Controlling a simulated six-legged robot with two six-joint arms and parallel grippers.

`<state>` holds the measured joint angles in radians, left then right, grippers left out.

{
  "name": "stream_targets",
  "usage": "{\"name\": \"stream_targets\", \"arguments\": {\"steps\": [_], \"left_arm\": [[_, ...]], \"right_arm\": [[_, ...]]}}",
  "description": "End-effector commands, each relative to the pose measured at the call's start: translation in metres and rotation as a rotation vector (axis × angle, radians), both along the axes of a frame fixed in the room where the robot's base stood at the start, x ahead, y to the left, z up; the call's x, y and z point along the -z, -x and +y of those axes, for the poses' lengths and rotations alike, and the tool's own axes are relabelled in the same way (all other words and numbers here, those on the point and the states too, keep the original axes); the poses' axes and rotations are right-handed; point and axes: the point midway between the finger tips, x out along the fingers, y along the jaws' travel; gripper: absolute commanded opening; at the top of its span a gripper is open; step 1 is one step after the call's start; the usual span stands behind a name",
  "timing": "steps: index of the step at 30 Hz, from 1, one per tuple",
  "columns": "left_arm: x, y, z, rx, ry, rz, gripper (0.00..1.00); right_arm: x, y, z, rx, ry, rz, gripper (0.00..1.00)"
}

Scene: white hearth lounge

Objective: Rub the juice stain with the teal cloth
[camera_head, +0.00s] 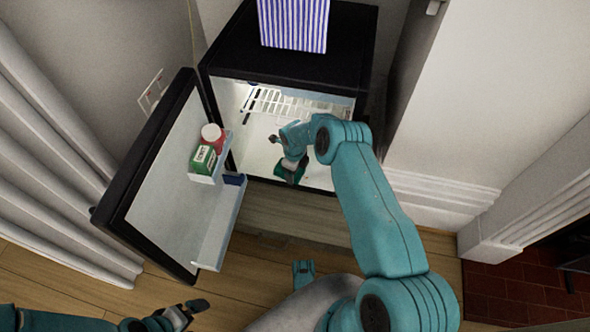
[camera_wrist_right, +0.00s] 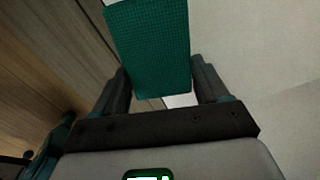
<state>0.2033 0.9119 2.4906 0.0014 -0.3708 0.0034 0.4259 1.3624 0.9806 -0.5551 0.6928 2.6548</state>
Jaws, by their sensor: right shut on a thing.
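The teal cloth (camera_head: 289,173) hangs in my right gripper (camera_head: 292,163), low inside the open small fridge (camera_head: 365,60). In the right wrist view the cloth (camera_wrist_right: 150,48) is a flat woven teal piece between the two fingers of my right gripper (camera_wrist_right: 162,88), which is shut on it. The cloth's lower edge is near the white fridge floor (camera_head: 318,178); I cannot tell whether it touches. I cannot make out the juice stain in either view. My left gripper (camera_head: 188,312) is at the bottom left, away from the fridge, its jaw opening unclear.
The fridge door (camera_head: 160,195) stands open to the left, with a green carton (camera_head: 203,158) and a red, white-capped bottle (camera_head: 212,136) on its shelf. A wire rack (camera_head: 290,103) spans the fridge above. A striped box (camera_head: 293,25) stands on top. Wooden floor (camera_head: 60,285) lies in front.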

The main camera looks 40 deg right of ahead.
Motion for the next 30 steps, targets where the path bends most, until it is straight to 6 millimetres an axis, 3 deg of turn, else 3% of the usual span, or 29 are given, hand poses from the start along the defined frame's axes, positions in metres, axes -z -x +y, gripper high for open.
{"name": "stream_targets", "arguments": {"steps": [30], "left_arm": [[0.014, 0.0, 0.0, 0.0, 0.0, 0.0, 1.0]], "right_arm": [[0.016, 0.002, -0.001, 0.0, 0.0, 0.0, 0.39]]}}
